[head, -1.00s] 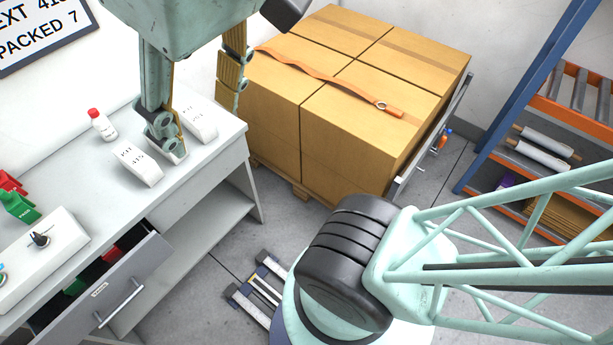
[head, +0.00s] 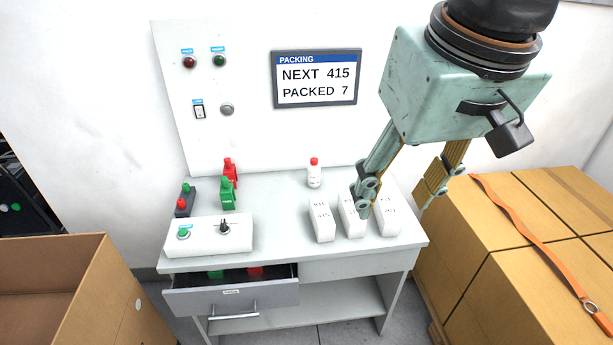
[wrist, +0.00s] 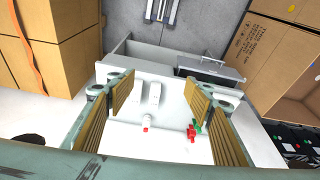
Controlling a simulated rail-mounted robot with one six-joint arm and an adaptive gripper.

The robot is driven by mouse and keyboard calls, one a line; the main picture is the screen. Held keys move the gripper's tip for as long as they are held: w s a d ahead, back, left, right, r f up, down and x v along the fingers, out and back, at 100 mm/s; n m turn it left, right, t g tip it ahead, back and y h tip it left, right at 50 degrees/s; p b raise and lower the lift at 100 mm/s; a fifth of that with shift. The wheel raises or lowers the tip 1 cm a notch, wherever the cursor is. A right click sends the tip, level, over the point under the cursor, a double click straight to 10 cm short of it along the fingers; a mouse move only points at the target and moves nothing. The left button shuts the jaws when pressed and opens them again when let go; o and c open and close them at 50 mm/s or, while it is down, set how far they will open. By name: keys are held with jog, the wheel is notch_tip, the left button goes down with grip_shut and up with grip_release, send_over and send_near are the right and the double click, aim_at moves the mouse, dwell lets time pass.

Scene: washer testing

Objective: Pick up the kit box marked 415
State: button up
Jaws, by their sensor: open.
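The white kit box marked 415 (head: 321,220) stands at the left of a row of three on the grey workbench (head: 270,200). The middle box (head: 350,222) is partly hidden behind one finger, and its marking is not readable. The right box (head: 389,222) has a marking too small to read surely. My gripper (head: 398,194) is open and empty, above the right part of the row. In the wrist view my gripper (wrist: 158,95) has its fingers wide apart, with two white boxes (wrist: 154,93) showing between them, nearer the left finger.
A red-capped white bottle (head: 314,173) stands behind the boxes. Red and green bottles (head: 228,190) and a control box (head: 210,236) are at left. An open drawer (head: 232,295) juts out in front. Strapped cartons (head: 510,235) stand right. The screen (head: 317,79) reads NEXT 415, PACKED 7.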

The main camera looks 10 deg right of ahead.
jog(key=w+f+g, duration=0.1)
jog(key=w+f, duration=0.1)
jog(key=w, duration=1)
jog(key=g+p, duration=0.2)
jog(key=p, duration=0.1)
send_over(321, 210)
notch_tip(321, 210, down, 28)
jog(key=shift+r, duration=0.15)
jog(key=shift+f+b, duration=0.65)
jog(key=shift+f, duration=3.6)
